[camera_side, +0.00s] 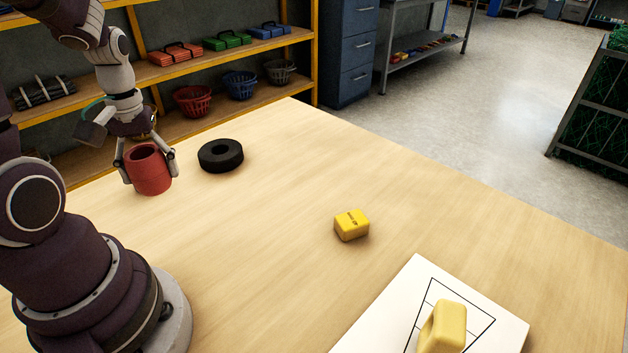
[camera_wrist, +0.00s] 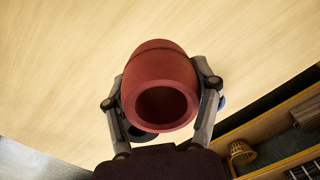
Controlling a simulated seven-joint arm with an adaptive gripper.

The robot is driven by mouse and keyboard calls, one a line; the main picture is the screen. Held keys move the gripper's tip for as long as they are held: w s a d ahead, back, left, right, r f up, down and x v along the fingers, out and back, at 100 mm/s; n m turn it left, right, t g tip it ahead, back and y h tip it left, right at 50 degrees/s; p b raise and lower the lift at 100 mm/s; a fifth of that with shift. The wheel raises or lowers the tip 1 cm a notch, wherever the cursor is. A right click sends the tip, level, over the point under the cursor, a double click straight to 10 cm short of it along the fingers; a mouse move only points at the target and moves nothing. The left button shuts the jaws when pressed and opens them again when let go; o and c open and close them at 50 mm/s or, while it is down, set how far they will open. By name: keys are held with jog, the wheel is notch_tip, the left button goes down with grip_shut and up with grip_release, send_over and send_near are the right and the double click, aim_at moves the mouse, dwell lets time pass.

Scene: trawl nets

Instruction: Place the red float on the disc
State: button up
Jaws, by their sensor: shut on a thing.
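The red float (camera_side: 150,172), a barrel shape with a hole through it, is in my gripper (camera_side: 150,165) in the side view. The fingers are shut on its two sides. In the wrist view the float (camera_wrist: 160,72) sits between the fingers with its open end facing the camera. It looks held above the table, but the exact height is hard to tell. The black disc (camera_side: 221,160), thick with a central recess, lies flat on the table just right of the float, apart from it in the side view.
A yellow block (camera_side: 351,225) lies mid-table. A white board (camera_side: 385,315) with black lines carries a paler yellow piece (camera_side: 444,327) at the front right. Shelves with baskets (camera_side: 193,101) stand behind the table's far edge. The table between disc and yellow block is clear.

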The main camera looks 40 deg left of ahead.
jog(key=m, duration=0.4)
jog(key=w+d+m, duration=0.1)
jog(key=m, duration=0.2)
jog(key=shift+d+f, duration=0.1)
jog(key=shift+f, duration=0.25)
jog(key=m, duration=0.4)
jog(key=d+m, duration=0.1)
jog(key=m, duration=0.1)
jog(key=shift+w+f+m, duration=0.25)
jog(key=shift+w+m, duration=0.05)
jog(key=shift+w, duration=0.05)
send_over(216, 160)
jog(key=shift+s+d+f+m, duration=0.1)
jog(key=shift+s+f+m, duration=0.05)
jog(key=shift+f, duration=0.25)
jog(key=shift+s+d+f+m, duration=0.1)
jog(key=shift+f+m, duration=0.05)
jog(key=shift+f, duration=0.25)
jog(key=shift+w+a+f, duration=0.15)
jog(key=shift+f, duration=1.55)
jog(key=shift+f, duration=0.1)
jog(key=o, duration=1.1)
